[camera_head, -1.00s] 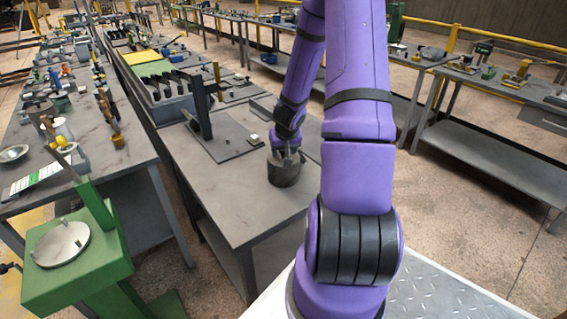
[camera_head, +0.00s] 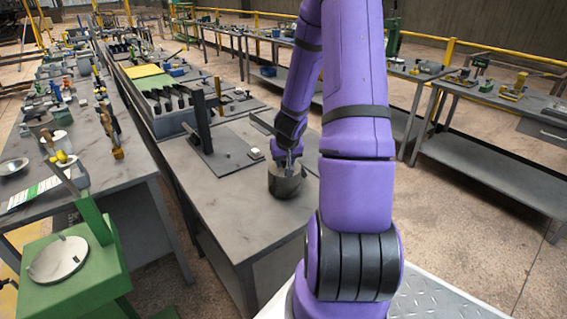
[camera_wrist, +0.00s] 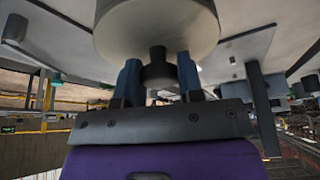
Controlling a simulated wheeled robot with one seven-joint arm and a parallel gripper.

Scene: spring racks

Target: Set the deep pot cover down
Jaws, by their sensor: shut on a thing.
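The deep pot cover (camera_head: 286,184) is a dark grey, round, drum-like piece over the right part of the middle bench (camera_head: 222,219). In the wrist view its pale flat top and curved side (camera_wrist: 157,28) show, with a black knob (camera_wrist: 158,68) in the middle. My gripper (camera_head: 287,160) is above it, with its two blue fingers (camera_wrist: 158,77) shut on the knob from both sides. The cover looks level. Its lower edge is very close to or on the bench top; I cannot tell whether it touches, or whether a separate pot is under it.
A dark plate with an upright post (camera_head: 204,125) and a small white block (camera_head: 255,153) lie just behind the cover. A grey rack (camera_head: 165,92) stands farther back. The bench front is bare. A green stand (camera_head: 75,275) is at front left. A cluttered bench (camera_head: 90,160) runs along the left.

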